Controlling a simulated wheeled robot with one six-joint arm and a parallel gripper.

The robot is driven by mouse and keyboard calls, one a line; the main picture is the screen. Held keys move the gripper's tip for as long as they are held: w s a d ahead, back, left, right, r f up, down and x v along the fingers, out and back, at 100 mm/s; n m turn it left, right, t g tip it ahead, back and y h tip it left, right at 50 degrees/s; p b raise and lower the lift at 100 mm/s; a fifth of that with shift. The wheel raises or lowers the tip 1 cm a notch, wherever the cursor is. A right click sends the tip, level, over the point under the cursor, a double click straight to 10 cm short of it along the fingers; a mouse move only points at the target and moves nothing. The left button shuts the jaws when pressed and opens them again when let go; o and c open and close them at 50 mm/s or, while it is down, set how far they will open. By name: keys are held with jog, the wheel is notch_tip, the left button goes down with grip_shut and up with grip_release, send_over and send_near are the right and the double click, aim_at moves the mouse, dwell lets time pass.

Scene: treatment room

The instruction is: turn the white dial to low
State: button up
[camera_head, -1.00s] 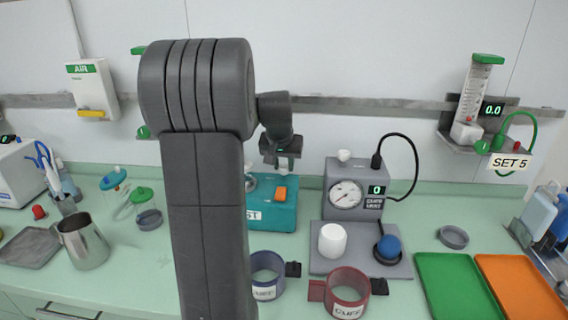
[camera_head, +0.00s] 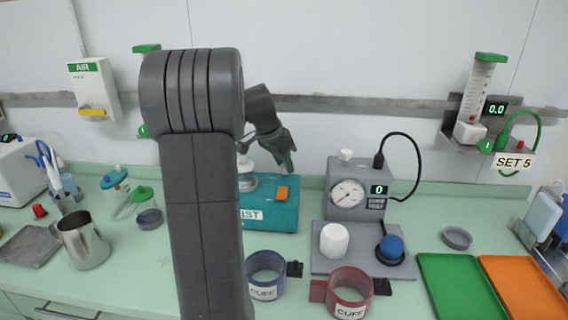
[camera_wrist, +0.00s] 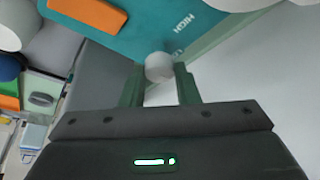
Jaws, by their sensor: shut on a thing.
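The teal box (camera_head: 283,217) stands on the counter against the wall, partly behind my arm. It also shows in the wrist view (camera_wrist: 150,25), with the word HIGH and a second, partly hidden label on its face. The white dial (camera_wrist: 159,67) looks like a small round knob at the edge of this box. My gripper (camera_wrist: 159,88) is shut on it, one finger on each side. In the head view my gripper (camera_head: 285,160) is tilted, above and behind the box, and the dial cannot be made out there.
An orange block (camera_head: 281,193) sits on the teal box.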

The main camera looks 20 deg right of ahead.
dwell(0.5)
jog(key=o, duration=1)
jog(key=shift+c, duration=0.2)
jog(key=v, duration=1.3)
jog(key=shift+r, duration=0.4)
jog(key=x, duration=1.3)
jog(key=shift+f, duration=0.45)
jog(key=shift+r, duration=0.1)
